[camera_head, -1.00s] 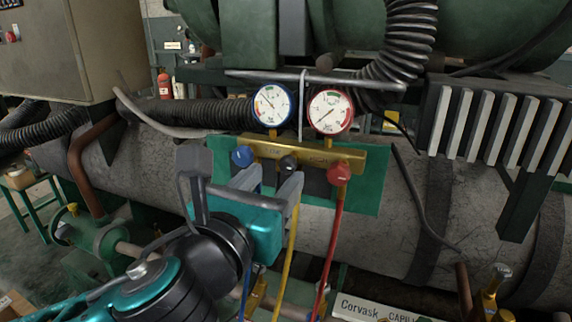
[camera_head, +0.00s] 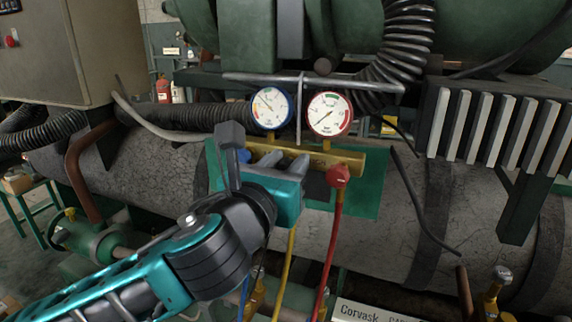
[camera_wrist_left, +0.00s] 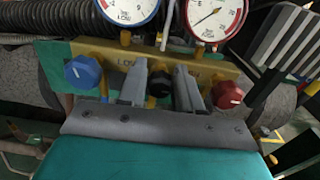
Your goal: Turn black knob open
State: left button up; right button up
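The black knob (camera_wrist_left: 159,83) sits in the middle of the brass manifold (camera_wrist_left: 85,48), between the blue knob (camera_wrist_left: 82,72) and the red knob (camera_wrist_left: 227,94). In the head view the red knob (camera_head: 338,176) is clear, the blue knob (camera_head: 244,156) is partly covered, and my left gripper hides most of the black knob. My left gripper (camera_head: 283,162) is up at the manifold, its fingers apart. In the left wrist view its fingers (camera_wrist_left: 160,80) stand on either side of the black knob; contact is not clear. My right gripper is not in view.
A blue-rimmed gauge (camera_head: 270,108) and a red-rimmed gauge (camera_head: 329,114) stand just above the manifold, under a grey bar (camera_head: 312,82). A yellow hose (camera_head: 285,265) and a red hose (camera_head: 329,250) hang below. A large grey cylinder (camera_head: 390,220) lies behind.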

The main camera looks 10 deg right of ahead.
pick_arm(q)
grip_shut()
